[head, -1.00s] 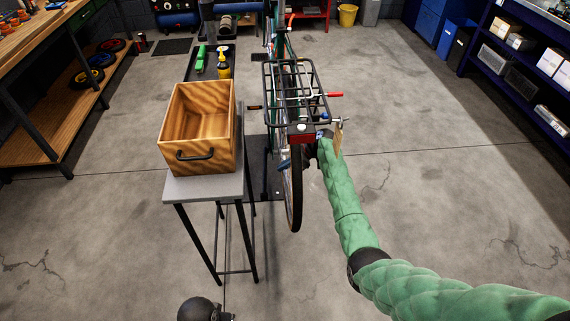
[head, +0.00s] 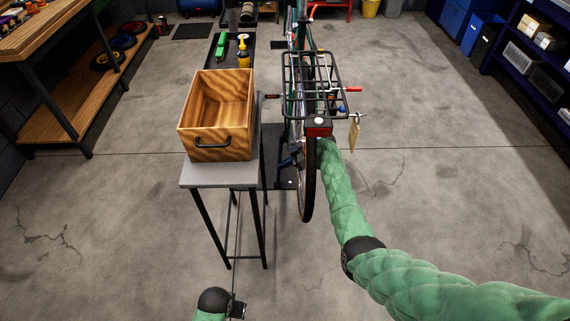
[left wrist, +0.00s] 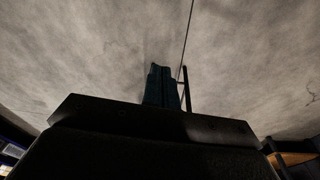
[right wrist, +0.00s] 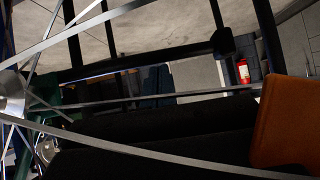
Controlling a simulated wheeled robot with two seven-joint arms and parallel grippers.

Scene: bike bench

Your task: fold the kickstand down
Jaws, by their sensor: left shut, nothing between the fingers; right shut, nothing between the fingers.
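The bike (head: 308,190) stands with its rear wheel and black rear rack (head: 320,90) toward me. I cannot make out the kickstand for certain in any view. My right arm reaches up to the rear wheel, and its gripper is mostly hidden there in the head view. In the right wrist view the right gripper's dark fingers (right wrist: 155,87) are shut, among spokes, a silver strip and black bars. Contact cannot be told. My left gripper (head: 238,310) is low at the bottom edge, away from the bike; its fingers (left wrist: 161,86) are shut and empty over bare floor.
A wooden box (head: 218,140) stands on a grey-topped stand (head: 220,174) close left of the rear wheel. A dark tray (head: 229,55) with a yellow bottle and green item is behind it. A tag (head: 354,136) hangs right of the rack. Floor to the right is clear.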

